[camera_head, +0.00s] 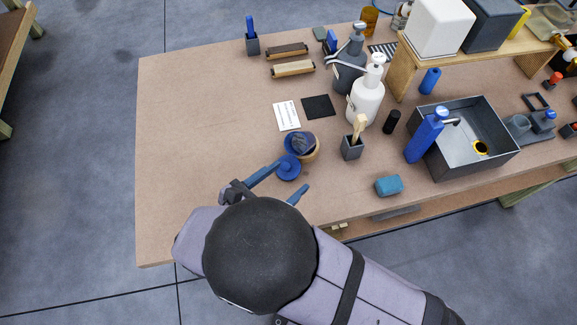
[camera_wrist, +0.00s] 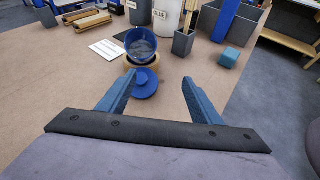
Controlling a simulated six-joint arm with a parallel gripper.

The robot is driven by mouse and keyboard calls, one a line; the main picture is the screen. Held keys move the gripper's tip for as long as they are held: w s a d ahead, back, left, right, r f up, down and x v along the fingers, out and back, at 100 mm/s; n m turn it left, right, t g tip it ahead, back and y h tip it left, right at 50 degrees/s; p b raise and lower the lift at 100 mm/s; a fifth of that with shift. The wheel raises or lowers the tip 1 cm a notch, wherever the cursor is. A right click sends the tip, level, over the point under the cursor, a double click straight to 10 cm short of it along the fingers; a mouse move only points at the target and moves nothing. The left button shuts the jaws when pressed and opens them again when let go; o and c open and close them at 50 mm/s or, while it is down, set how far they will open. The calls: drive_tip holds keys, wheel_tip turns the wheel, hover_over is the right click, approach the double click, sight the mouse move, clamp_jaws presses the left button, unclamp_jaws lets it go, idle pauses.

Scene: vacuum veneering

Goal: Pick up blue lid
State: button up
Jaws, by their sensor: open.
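The blue lid (camera_head: 288,168) is a round disc with a raised knob, lying on the brown table in front of a small blue-lined bowl (camera_head: 301,145). In the wrist view the blue lid (camera_wrist: 145,83) shows ahead of my gripper, between the lines of its two fingers and beyond their tips. My gripper (camera_head: 290,178) has blue fingers, spread apart and empty; in the wrist view my gripper (camera_wrist: 158,84) is also wide open. In the wrist view the bowl (camera_wrist: 141,45) stands right behind the lid, tilted on a tan ring, with something dark inside.
A white card (camera_head: 287,116) and black square lie behind the bowl. A grey holder (camera_head: 352,148) with a wooden tool, a white glue bottle (camera_head: 366,95) and a blue block (camera_head: 389,185) stand to the right. The table's left side is clear.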

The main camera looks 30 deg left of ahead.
sight(283, 170)
drive_tip(key=a, duration=0.1)
drive_tip(key=s+a+f+n+b, duration=0.1)
drive_tip(key=shift+s+a+f+y, duration=0.1)
drive_tip(key=shift+a+f+y, duration=0.2)
drive_tip(key=shift+a, duration=0.05)
drive_tip(key=shift+s+a+n, duration=0.15)
drive_tip(key=shift+a+n, duration=0.1)
drive_tip(key=shift+n, duration=0.05)
drive_tip(key=shift+p+x, duration=0.55)
drive_tip(key=shift+x, duration=0.8)
drive_tip(key=shift+p+x, duration=0.95)
drive_tip(key=shift+x, duration=1.4)
drive_tip(key=shift+r, duration=0.15)
drive_tip(key=c, duration=0.9)
drive_tip(key=shift+r, duration=0.1)
wheel_tip(283, 170, up, 10)
drive_tip(key=p, duration=0.7)
drive_tip(key=shift+p, duration=0.4)
